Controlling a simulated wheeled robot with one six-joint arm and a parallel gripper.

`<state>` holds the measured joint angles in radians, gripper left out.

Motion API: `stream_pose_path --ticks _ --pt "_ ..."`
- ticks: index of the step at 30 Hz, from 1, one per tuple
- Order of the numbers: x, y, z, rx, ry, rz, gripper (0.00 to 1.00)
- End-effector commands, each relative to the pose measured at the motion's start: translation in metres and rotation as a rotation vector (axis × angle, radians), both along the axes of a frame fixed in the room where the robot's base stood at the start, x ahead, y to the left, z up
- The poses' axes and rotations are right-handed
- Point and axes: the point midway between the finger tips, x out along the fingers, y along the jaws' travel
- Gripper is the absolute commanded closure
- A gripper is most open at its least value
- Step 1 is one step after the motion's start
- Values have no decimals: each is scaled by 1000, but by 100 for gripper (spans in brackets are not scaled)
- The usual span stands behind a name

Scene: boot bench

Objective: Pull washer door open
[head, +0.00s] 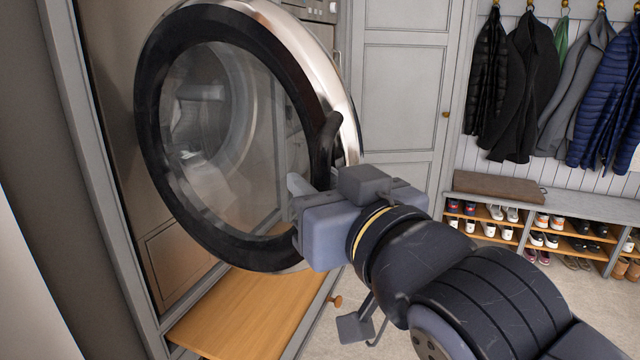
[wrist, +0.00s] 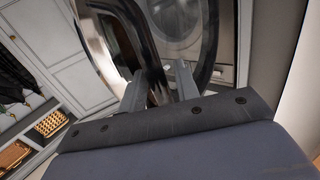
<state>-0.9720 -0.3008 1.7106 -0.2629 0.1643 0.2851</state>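The washer door (head: 165,190) is a round glass door with a thick black rim and a chrome outer ring. It stands swung out from the washer front (head: 185,250), well open in the head view. Its black handle (head: 325,150) is on the right side of the rim. My gripper (head: 308,185) is at the handle's lower end. In the wrist view the handle (wrist: 155,80) stands between the two fingers of my gripper (wrist: 158,90), which appear closed around it. The exact contact is partly hidden.
A wooden board (head: 240,310) lies below the door. A grey cabinet door (head: 400,90) stands behind. Coats (head: 520,90) hang at the right above a bench (head: 590,205) with shoes on its shelves. Carpeted floor (head: 500,260) is free in front of the bench.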

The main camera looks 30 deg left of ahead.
Motion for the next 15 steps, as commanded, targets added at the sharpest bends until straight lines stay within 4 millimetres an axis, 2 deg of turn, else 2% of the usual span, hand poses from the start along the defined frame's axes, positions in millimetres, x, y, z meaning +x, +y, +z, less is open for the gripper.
stream_pose_path --ticks 10,15 --pt "-1 -1 -1 -2 0 -1 64" --pt "-10 -13 0 0 -3 0 64"
